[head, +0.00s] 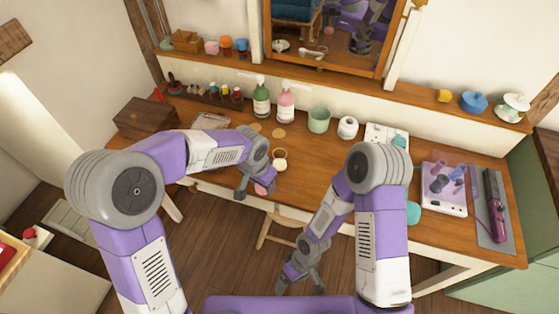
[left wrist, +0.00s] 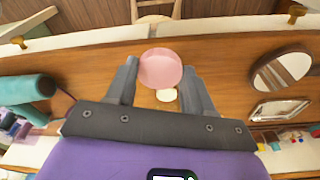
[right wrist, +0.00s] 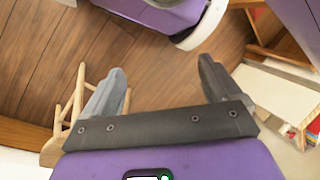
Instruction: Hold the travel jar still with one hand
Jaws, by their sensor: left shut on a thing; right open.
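A small round pink-topped jar, which I take for the travel jar (left wrist: 160,69), sits between the fingers of my left gripper (left wrist: 161,84). The fingers are shut on its sides. In the head view only a bit of the pink jar (head: 261,188) shows, at the desk's front edge, with the left gripper (head: 256,192) hiding the rest. I cannot tell whether it touches the desk. A small cream disc (left wrist: 166,95) lies just beyond it; in the head view the cream disc (head: 280,165) is on the desk. My right gripper (head: 301,281) is open and empty, low in front of the desk.
Behind, on the wooden desk (head: 240,178), stand a green pump bottle (head: 261,101), a pink pump bottle (head: 286,106), a green cup (head: 319,120) and a white jar (head: 347,128). A wooden stool (head: 279,232) is below the front edge. A round mirror (left wrist: 283,73) lies nearby.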

